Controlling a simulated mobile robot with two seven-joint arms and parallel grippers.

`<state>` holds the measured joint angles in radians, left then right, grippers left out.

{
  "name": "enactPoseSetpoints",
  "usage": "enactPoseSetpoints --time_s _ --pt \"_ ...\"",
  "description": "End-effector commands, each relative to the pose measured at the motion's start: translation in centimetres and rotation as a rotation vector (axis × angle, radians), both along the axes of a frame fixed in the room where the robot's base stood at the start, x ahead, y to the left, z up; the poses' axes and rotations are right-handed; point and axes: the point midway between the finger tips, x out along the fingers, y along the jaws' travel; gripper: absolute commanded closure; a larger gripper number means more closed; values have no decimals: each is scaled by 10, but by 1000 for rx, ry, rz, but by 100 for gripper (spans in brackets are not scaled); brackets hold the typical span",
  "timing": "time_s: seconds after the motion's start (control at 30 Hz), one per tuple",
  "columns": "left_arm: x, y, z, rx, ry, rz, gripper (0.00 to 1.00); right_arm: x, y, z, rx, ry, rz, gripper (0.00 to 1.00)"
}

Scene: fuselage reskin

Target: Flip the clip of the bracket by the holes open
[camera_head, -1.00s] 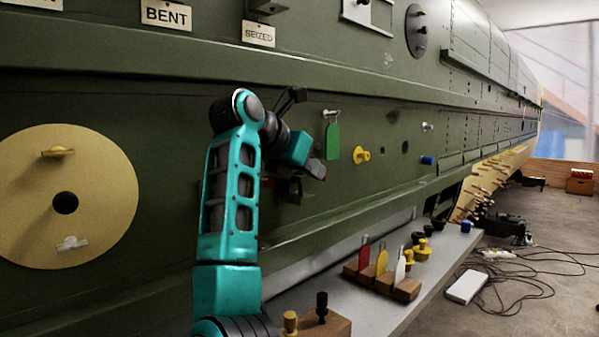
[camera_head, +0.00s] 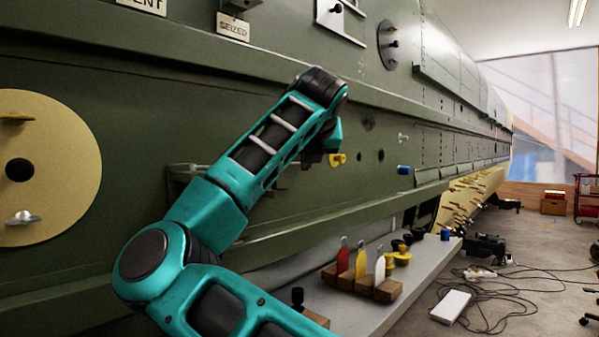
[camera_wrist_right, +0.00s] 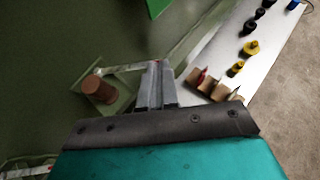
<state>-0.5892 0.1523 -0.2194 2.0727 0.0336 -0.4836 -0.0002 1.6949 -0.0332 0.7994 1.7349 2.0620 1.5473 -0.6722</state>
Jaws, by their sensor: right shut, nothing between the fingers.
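In the right wrist view, a green bracket (camera_wrist_right: 120,101) on the panel carries a brown cylinder (camera_wrist_right: 98,88). A thin pale bar (camera_wrist_right: 128,69), perhaps its clip, runs from it toward my right gripper (camera_wrist_right: 154,72). The fingers are shut with nothing between them, close beside the bar's end; I cannot tell whether they touch it. In the head view my right arm crosses the panel and hides most of the gripper and this bracket. My left gripper is not in view.
A grey bench (camera_head: 385,303) below the panel holds a wooden block (camera_head: 385,290) with red, yellow and white tags, plus yellow and black knobs. A yellow fitting (camera_head: 338,159) and a blue plug (camera_head: 404,170) stick out of the panel. A cream disc (camera_head: 60,165) is at left.

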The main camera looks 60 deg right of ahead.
Motion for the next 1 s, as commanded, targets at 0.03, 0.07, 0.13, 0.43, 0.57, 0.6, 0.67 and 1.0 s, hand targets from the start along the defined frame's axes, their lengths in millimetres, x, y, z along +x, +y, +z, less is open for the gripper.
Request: enactPoseSetpoints --time_s 0.03,0.07,0.13,0.43,0.57,0.6,0.67,1.0 --pt "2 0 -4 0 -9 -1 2 0 -4 -3 3 -4 36 100" --pt "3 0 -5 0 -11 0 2 1 -6 -3 2 -4 58 100" --pt "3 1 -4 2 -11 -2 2 3 -6 0 0 2 82 100" --pt "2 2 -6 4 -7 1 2 4 -4 0 -1 4 78 100" --pt "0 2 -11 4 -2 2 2 7 1 -1 -1 4 78 100" --pt "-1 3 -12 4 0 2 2 7 2 -1 -1 4 77 100" --pt "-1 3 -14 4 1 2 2 9 5 -1 -1 4 77 100" --pt "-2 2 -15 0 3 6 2 11 8 0 0 3 75 100"
